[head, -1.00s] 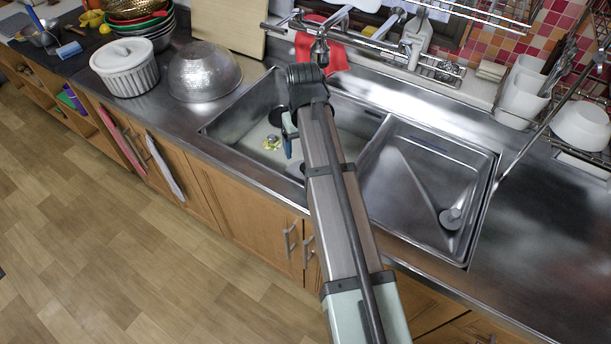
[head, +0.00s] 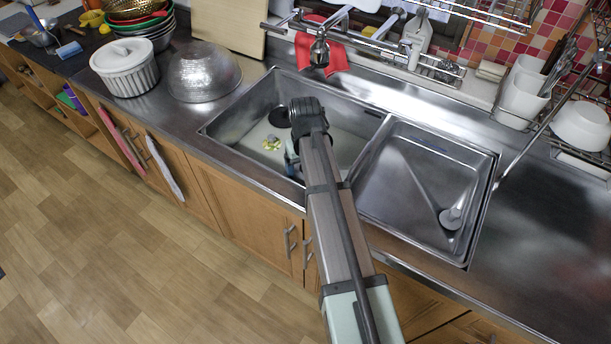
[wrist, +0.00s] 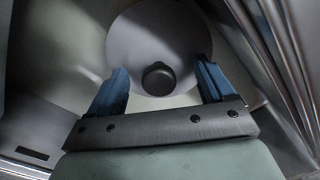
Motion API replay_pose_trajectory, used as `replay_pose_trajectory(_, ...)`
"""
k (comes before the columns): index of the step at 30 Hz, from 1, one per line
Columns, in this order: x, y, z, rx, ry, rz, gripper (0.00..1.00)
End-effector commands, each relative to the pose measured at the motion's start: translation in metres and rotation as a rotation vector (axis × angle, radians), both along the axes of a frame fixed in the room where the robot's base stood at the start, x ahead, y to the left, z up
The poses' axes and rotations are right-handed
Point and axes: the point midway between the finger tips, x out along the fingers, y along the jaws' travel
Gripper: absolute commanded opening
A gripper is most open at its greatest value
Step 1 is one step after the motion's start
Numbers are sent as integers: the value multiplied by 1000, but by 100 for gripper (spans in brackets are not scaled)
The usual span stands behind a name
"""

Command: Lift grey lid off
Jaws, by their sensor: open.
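In the wrist view a round, flat grey lid (wrist: 150,35) with a dark round knob (wrist: 159,78) lies below my gripper. I cannot clearly make out the lid in the head view, where my arm covers part of the sink. My gripper (wrist: 162,66) is open, with one blue finger to each side of the knob in the picture. No contact with the knob shows, and the height gap is hard to tell. In the head view my gripper is low in the left sink basin, mostly hidden behind my own wrist.
The steel basin walls (head: 235,120) surround my gripper. A dark round thing (head: 279,117) and yellow-green scraps (head: 271,143) are in the basin. The faucet (head: 319,50) hangs behind. A steel bowl (head: 203,72) and a white lidded pot (head: 125,68) stand left.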

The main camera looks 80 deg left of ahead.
Motion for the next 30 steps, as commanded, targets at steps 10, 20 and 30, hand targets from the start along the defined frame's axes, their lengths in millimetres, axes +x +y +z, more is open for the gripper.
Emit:
replay_pose_trajectory(10,0,0,0,0,0,0,69)
replay_pose_trajectory(20,0,0,-1,0,0,0,37)
replay_pose_trajectory(30,0,0,-2,-2,1,0,5)
